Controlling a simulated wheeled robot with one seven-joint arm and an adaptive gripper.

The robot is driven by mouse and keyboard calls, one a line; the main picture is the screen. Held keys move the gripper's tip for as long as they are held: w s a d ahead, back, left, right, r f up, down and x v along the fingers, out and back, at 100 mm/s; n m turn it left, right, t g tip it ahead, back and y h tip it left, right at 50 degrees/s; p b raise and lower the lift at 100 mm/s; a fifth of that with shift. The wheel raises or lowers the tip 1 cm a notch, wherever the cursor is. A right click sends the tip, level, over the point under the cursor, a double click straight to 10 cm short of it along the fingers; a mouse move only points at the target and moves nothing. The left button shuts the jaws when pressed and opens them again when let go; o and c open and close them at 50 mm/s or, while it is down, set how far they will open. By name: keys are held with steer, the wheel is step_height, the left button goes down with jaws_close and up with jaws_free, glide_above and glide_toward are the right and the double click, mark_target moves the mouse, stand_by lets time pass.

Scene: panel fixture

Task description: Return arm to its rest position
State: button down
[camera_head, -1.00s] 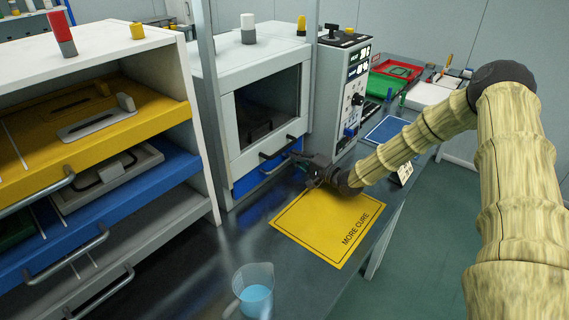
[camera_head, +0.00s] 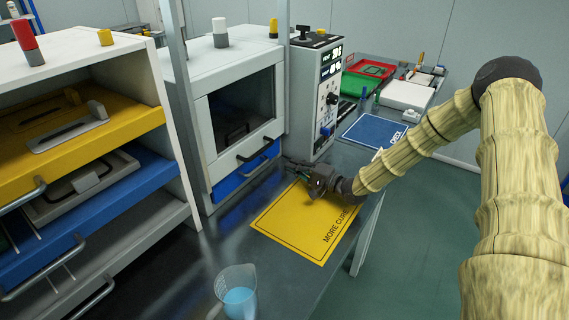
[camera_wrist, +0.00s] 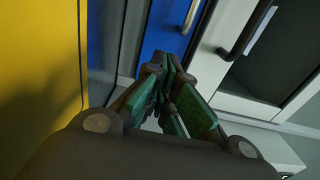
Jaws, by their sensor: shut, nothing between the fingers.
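My gripper (camera_head: 300,172) is at the end of my outstretched arm, above the far edge of the yellow MORE CURE mat (camera_head: 290,235) on the dark bench. In the wrist view its fingers (camera_wrist: 172,85) are closed together with nothing between them. The fingers point toward the white cabinet's lower blue drawer (camera_head: 245,172), which also shows in the wrist view (camera_wrist: 168,28). I see a gap between the fingers and the drawer handle in the head view, though its exact size is hard to tell.
The white oven cabinet (camera_head: 185,92) has a dark window and stands behind the mat. A control box (camera_head: 315,100) stands right of it. A beaker of blue liquid (camera_head: 238,295) is at the front. A shelf unit (camera_head: 180,165) with trays is left. A blue mat (camera_head: 372,135) lies at right.

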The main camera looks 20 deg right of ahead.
steer(key=shift+v, duration=2.7)
